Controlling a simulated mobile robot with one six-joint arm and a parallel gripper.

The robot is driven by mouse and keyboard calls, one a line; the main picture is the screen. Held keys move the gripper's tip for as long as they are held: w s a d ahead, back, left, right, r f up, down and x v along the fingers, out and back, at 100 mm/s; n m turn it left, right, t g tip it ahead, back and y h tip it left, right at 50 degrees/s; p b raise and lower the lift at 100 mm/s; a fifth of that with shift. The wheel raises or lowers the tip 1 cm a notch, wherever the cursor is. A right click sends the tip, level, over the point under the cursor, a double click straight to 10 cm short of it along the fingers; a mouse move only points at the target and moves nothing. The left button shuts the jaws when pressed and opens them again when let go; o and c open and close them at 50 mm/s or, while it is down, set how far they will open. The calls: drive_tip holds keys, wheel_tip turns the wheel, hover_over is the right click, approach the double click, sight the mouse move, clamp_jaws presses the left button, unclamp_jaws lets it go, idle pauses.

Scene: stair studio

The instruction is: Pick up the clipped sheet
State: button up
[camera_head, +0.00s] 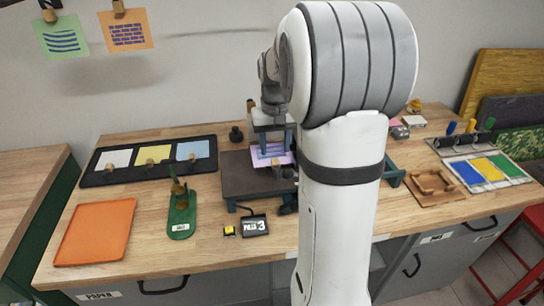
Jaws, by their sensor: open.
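A light purple sheet (262,160) lies on the dark platform (240,180) at the middle of the bench, with a small brown clip (277,164) at its near edge. My gripper (272,148) points down over this sheet, its jaws apart with nothing seen between them. My arm hides the right part of the platform, and I cannot tell whether the fingertips touch the sheet. Other sheets with clips are a green one (61,38) and an orange one (127,32), hanging at the upper left.
A black tray (90,179) with white, yellow and blue sheets lies at left. An orange tray (96,231), a green stand (181,220) and a small display (254,225) are nearer the front. A wooden tray (431,194) and colour panel (487,171) lie at right.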

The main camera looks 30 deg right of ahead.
sight(275, 161)
wheel_tip(275, 161, down, 5)
drive_tip(key=shift+w+d+f+p, duration=0.1)
drive_tip(key=shift+p, duration=0.2)
drive_tip(key=shift+c, duration=0.4)
clamp_jaws()
